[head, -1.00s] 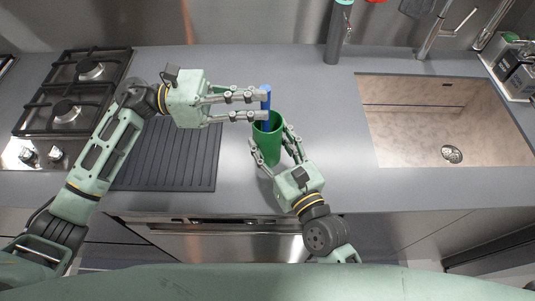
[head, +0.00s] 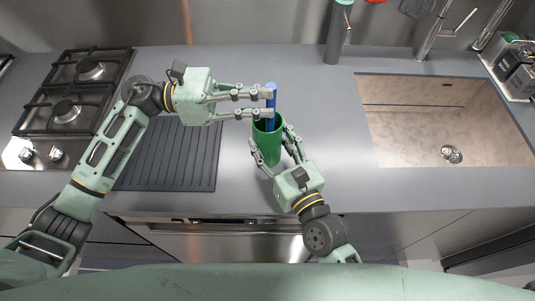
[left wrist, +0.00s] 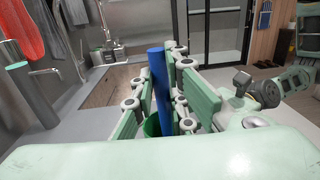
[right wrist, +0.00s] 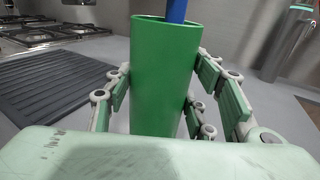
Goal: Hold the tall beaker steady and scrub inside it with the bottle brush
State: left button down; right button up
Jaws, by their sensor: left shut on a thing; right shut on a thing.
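The tall beaker (head: 267,147) is green and stands upright on the grey counter. It also fills the middle of the right wrist view (right wrist: 161,75). My right gripper (head: 273,148) is shut around its sides from the front. The bottle brush (head: 271,96) shows as a blue handle, upright, with its lower part inside the beaker and hidden. The handle also shows in the left wrist view (left wrist: 159,88). My left gripper (head: 268,103) is shut on the handle just above the beaker's rim.
A black ribbed mat (head: 170,158) lies left of the beaker, with a gas hob (head: 75,90) beyond it. A sink (head: 430,125) is at the right. A dark green-topped cylinder (head: 337,35) stands at the back. The counter around the beaker is clear.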

dwell(0.4)
pick_arm(q)
notch_tip(320, 180, up, 18)
jog(key=shift+a+r, duration=0.25)
jog(key=shift+a, duration=0.1)
dwell(1.2)
pick_arm(e)
jog(key=o, duration=1.3)
jog(key=shift+s, duration=0.1)
jog(key=v, duration=1)
jog(key=shift+s+d+f, duration=0.1)
jog(key=shift+s+d, duration=0.45)
jog(key=shift+s, duration=0.25)
